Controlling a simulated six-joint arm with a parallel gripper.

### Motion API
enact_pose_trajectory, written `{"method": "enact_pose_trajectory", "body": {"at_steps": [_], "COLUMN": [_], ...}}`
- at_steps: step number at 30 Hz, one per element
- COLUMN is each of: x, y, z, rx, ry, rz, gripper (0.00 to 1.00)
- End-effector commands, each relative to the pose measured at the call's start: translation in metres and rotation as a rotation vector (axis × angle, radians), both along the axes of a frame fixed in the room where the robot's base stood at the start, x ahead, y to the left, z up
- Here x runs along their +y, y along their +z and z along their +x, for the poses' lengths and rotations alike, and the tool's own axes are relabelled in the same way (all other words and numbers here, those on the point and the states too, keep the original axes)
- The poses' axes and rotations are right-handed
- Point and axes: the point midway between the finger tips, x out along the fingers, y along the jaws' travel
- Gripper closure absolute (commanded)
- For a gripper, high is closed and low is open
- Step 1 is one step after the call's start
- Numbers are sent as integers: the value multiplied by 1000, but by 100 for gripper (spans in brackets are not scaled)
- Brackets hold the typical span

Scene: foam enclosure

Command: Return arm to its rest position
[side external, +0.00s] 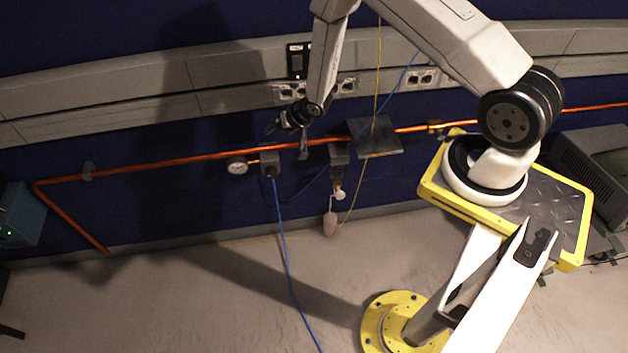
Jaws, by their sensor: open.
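My gripper (284,122) is at the end of my white arm, left of the middle in the side external view. It is dark and small here, and its jaws are open with nothing seen between them. It appears in front of the wall, close to the orange pipe in the picture; I cannot tell whether it touches anything. My arm rises from its yellow-edged platform on the right, bends at the dark round joint, and reaches up and left, partly out of the top of the picture.
An orange pipe (190,158) runs along the blue wall, with a gauge (237,167) and a dark flat plate (375,138). A blue cable (284,250) hangs to the floor. A teal box (22,215) stands at left. The left floor (150,310) is clear.

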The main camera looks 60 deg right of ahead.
Motion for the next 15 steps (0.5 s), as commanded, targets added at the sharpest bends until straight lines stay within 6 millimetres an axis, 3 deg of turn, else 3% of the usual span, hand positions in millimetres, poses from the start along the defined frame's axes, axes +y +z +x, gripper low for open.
{"method": "enact_pose_trajectory", "body": {"at_steps": [1,8,15], "x": [1,5,13], "y": [14,65,114], "z": [1,-10,-32], "rx": [8,69,137], "ry": [13,75,149], "rz": [-23,-121,-203], "gripper": [9,9,9]}}
